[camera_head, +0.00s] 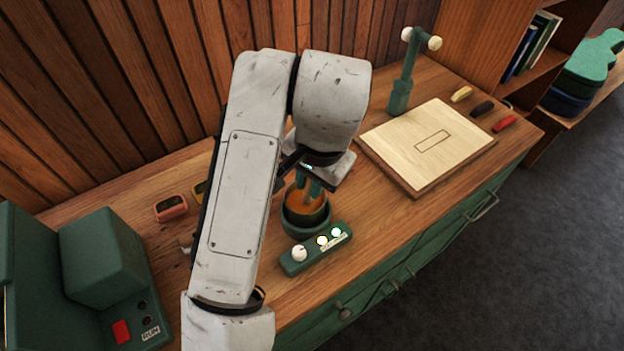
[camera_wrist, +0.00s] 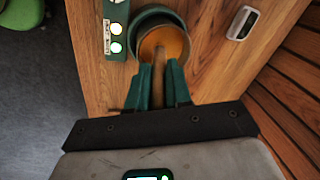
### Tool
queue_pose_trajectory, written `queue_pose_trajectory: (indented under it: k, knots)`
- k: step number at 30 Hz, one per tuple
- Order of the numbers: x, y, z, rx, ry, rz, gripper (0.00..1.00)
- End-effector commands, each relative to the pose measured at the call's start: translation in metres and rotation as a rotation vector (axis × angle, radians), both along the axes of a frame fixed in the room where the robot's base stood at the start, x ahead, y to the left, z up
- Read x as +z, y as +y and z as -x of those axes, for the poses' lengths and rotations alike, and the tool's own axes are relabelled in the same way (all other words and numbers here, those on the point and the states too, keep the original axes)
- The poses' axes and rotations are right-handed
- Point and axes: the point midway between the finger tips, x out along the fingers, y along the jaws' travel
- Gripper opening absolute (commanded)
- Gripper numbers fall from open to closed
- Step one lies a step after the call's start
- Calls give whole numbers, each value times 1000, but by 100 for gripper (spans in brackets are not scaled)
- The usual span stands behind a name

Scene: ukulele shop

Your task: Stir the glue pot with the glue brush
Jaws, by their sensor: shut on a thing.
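The glue pot (camera_head: 322,208) stands on the wooden bench in a dark green round base, with amber glue inside. It also shows in the wrist view (camera_wrist: 184,40). My gripper (camera_head: 309,186) is right above the pot's mouth, pointing down. In the wrist view its two green fingers (camera_wrist: 158,80) are shut on the wooden handle of the glue brush (camera_wrist: 158,68). The handle runs into the pot's opening. The brush's lower end is hidden, so I cannot tell how deep it sits in the glue.
A green control box (camera_head: 316,250) with a white knob and two lit lights sits just in front of the pot. A pale board (camera_head: 428,142) and a green stand (camera_head: 401,90) are at right. A green machine (camera_head: 105,260) is at left. An orange-rimmed item (camera_head: 171,208) lies behind my arm.

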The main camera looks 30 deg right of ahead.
Motion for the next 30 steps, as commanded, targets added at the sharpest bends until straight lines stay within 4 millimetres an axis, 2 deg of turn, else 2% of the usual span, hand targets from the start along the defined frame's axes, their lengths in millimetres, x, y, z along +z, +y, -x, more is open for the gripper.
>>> queue_pose_trajectory:
  k: [8, 30]
  knots:
    - [4, 0, 0, 1, 0, 0, 0]
    - [57, 0, 11, 1, -1, 0, 0]
